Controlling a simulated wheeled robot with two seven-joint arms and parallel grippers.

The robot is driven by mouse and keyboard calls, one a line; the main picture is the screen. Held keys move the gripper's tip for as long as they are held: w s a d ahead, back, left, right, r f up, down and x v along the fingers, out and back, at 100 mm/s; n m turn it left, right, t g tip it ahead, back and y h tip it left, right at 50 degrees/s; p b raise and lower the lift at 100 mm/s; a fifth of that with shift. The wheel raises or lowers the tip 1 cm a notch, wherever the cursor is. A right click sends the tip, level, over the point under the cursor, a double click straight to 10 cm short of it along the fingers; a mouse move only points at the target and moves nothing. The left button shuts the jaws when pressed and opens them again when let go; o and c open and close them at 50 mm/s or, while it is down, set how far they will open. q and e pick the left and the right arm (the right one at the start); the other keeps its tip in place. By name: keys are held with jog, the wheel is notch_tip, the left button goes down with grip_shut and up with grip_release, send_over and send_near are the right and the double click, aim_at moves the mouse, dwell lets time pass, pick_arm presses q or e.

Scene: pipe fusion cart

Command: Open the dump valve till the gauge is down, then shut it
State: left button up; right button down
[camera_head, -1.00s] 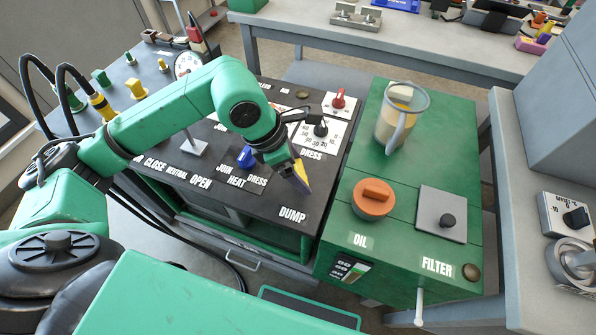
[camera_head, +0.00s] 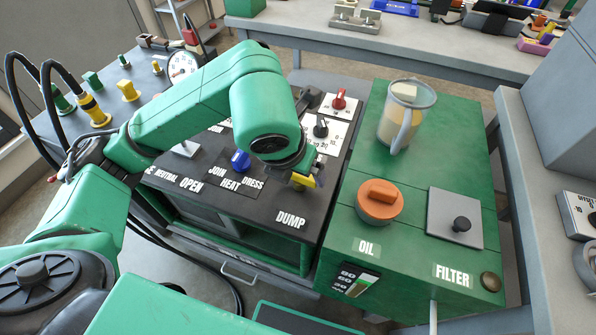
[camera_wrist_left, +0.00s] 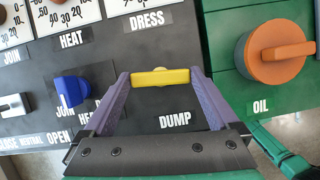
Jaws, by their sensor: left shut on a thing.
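The dump valve's yellow handle (camera_wrist_left: 160,77) sits above the DUMP label on the dark panel, lying across between my left gripper's two purple fingers. My left gripper (camera_head: 303,181) is shut on it, at the panel's right front part. In the head view only a little yellow shows under my wrist, so the handle's turn there is hard to tell. The round white gauge (camera_head: 183,65) stands at the back left of the cart; its needle is too small to read. My right gripper is not in view.
A blue knob (camera_head: 240,160) is just left of the gripper, and a red knob (camera_head: 339,101) is behind it. The green oil unit (camera_head: 351,221) with an orange cap (camera_head: 380,201) and a jug (camera_head: 404,117) stands close on the right.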

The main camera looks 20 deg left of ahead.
pick_arm(q)
jog(key=shift+n, duration=0.6)
jog(key=shift+y, duration=0.3)
jog(key=o, duration=1)
jog(key=shift+r, duration=0.1)
jog(key=p+v, duration=0.3)
jog(key=v, duration=1.1)
jog(key=shift+r, duration=0.2)
